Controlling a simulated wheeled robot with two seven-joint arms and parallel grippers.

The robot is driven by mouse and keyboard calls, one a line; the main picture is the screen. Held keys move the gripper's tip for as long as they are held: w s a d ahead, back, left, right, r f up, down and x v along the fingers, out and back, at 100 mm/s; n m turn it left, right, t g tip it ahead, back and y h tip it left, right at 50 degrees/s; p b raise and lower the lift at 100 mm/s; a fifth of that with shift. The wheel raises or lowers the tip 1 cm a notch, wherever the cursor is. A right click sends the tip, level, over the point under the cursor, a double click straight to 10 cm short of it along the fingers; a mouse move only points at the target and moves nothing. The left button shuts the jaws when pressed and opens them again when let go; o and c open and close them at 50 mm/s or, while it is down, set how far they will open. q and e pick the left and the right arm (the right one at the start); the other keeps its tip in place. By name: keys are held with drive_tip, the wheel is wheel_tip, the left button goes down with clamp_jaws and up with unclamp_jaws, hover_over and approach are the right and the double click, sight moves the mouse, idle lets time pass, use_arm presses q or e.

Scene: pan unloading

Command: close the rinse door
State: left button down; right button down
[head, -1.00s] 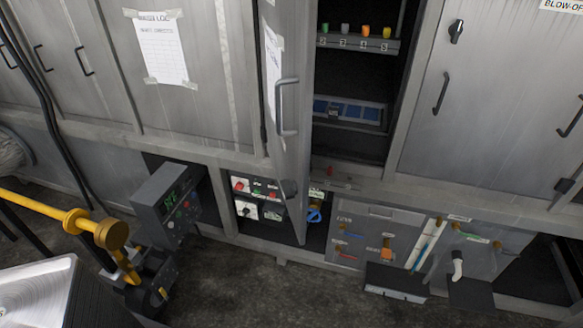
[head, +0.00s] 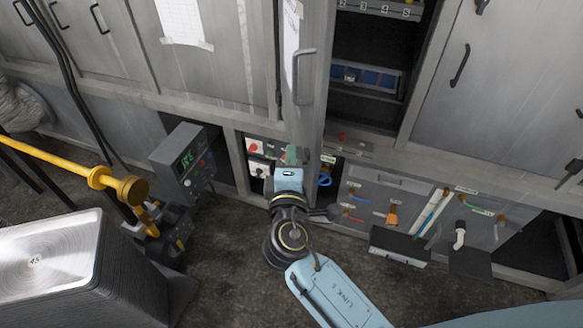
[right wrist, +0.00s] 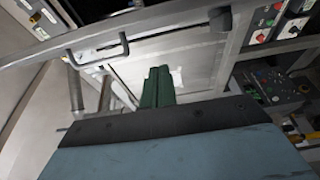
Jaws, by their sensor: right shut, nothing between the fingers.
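The open metal door (head: 305,95) stands swung out from the cabinet in the middle of the head view, with a dark bar handle and a taped paper on it. It also shows in the right wrist view as a pale panel (right wrist: 205,55) with its handle at upper left. My right gripper (head: 291,154) has its green fingers together and empty, low beside the door's bottom part. The fingers also show in the right wrist view (right wrist: 157,85), in front of the panel. I cannot tell whether they touch it. My left gripper is out of view.
Behind the door is an open cabinet with a blue tray (head: 365,77). A control box (head: 183,160) and a yellow bar (head: 60,160) stand at left. A steel bin (head: 60,265) fills the lower left. A valve panel (head: 385,200) lies at right.

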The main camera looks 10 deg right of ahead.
drive_tip(key=w+d, duration=0.1)
drive_tip(key=w+d+p, duration=0.1)
drive_tip(key=d, duration=0.1)
drive_tip(key=w+d, duration=0.1)
drive_tip(key=d, duration=0.1)
drive_tip(key=shift+p, duration=0.4)
